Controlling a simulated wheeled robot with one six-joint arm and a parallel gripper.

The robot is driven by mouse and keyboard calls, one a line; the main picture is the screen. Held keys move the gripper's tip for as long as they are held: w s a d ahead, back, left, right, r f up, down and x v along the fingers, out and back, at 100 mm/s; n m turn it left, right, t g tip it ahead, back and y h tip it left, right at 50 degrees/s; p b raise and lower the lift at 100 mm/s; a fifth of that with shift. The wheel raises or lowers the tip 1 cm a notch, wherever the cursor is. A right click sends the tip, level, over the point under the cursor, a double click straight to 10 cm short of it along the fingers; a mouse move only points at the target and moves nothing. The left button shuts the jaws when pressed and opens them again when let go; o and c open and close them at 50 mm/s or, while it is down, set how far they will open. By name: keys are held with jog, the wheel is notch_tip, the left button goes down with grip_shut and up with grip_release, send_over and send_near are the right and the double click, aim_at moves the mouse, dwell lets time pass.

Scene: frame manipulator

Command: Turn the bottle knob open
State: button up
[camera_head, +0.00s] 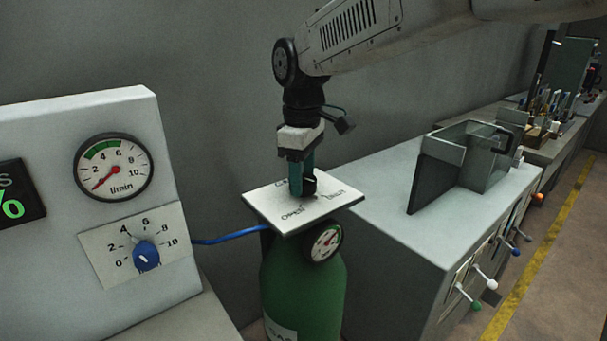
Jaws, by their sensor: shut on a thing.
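The green gas bottle (303,287) stands upright in the lower middle. A white plate (268,205) with OPEN lettering and arrow marks lies across its top. The dark bottle knob (310,184) sticks up from the plate. My gripper (303,190) reaches down from above with teal fingers, shut on the knob. The fingers hide part of the knob, so its exact turn cannot be read. A small round gauge (325,242) sits on the bottle just under the plate.
At left a white panel carries a flow gauge (113,167), its red needle near the low end, and a blue dial (146,256). A blue hose (228,237) runs to the bottle. A white cabinet (390,215) stands close at right, with a glass-sided box (468,160) on top.

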jog(key=m, duration=0.6)
jog(key=shift+w+r+m, duration=0.15)
jog(key=shift+m, duration=0.15)
jog(key=m, duration=0.5)
jog(key=shift+m, duration=0.4)
jog(key=o, duration=1)
jog(key=shift+c, duration=0.2)
notch_tip(320, 180, up, 8)
jog(key=shift+f, duration=0.15)
